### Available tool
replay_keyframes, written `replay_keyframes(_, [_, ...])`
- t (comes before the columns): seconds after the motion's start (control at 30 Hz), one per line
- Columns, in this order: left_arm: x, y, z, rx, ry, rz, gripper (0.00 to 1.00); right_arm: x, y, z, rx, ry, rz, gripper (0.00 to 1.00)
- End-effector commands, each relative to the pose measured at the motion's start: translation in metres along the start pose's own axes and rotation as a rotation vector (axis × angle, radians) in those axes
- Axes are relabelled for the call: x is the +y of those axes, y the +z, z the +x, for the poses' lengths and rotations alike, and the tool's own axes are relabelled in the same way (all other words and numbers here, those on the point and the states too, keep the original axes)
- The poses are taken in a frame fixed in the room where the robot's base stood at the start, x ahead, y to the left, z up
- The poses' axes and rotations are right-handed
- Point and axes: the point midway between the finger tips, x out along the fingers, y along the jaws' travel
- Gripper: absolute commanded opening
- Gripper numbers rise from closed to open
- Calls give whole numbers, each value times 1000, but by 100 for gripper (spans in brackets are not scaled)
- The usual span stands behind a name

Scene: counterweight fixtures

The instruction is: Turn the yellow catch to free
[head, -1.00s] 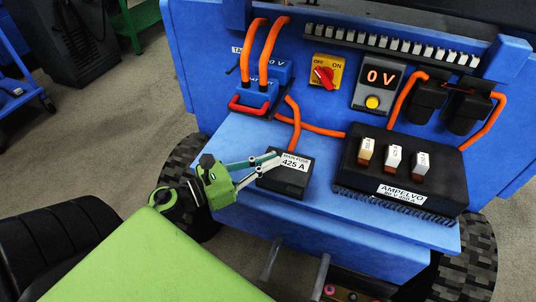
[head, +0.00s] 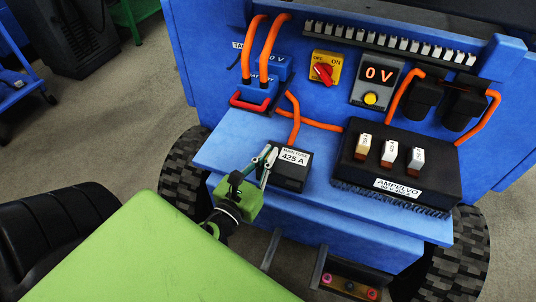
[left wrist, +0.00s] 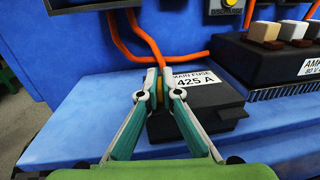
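The black main fuse box (head: 290,178), with a white "MAIN FUSE 425 A" label, sits on the blue ledge and also shows in the left wrist view (left wrist: 190,128). My left gripper (head: 268,154) is at the box's left end in the head view. In the left wrist view my left gripper (left wrist: 160,78) has its fingertips close together, one on each side of a small yellow piece, the yellow catch (left wrist: 159,84). Only a sliver of the catch shows; its angle is hidden by the fingers. My right gripper is not in view.
A black AMPELVO controller (head: 400,172) with several coloured fuses stands right of the box. Orange cables (head: 318,125) run behind it. A red-handled blue connector (head: 252,97), a red OFF/ON switch (head: 323,73) and a 0 V display (head: 380,76) are on the panel.

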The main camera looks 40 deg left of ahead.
Motion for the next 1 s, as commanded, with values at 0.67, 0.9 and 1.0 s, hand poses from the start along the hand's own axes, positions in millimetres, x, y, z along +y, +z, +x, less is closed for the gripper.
replay_keyframes(0.67, [0, 0, 0, 0, 4, 0, 22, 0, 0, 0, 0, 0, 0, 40])
replay_keyframes(0.9, [0, 2, 1, -3, 2, 2, 22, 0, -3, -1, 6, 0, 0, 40])
replay_keyframes(1.0, [1, 7, 2, -8, 1, 4, 22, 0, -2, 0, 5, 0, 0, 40])
